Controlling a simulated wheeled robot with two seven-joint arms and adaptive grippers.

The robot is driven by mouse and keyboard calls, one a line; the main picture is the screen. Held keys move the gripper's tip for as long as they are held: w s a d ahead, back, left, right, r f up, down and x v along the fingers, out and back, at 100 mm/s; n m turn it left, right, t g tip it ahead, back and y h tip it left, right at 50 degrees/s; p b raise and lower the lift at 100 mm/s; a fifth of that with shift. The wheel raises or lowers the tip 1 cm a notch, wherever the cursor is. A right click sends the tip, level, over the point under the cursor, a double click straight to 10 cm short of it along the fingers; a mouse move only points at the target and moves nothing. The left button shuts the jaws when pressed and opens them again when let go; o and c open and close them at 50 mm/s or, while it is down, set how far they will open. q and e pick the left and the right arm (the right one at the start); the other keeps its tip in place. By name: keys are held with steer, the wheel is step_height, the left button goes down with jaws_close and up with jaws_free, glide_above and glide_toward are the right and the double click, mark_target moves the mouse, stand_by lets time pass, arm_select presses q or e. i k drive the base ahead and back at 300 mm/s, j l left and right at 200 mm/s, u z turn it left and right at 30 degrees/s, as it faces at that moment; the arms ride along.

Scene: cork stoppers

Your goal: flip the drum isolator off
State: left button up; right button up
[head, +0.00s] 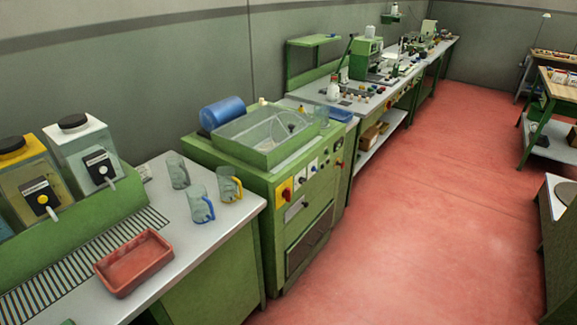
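A green machine (232,165) with a clear-lidded tub on top stands against the wall in the middle of the head view. On its front panel, at the left end, is a rotary switch (286,194) with a red knob on a yellow plate. It looks like the drum isolator, but its label and exact knob position are too small to read. Neither of my grippers is in view, and nothing touches the switch.
A grey-topped bench (213,243) at the left holds a red tray (134,263), several clear jugs and two dispensers, yellow (34,180) and white (88,150). Red floor (400,230) lies open to the right.

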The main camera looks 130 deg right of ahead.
mark_target(287, 194)
steer(key=z, duration=4.15)
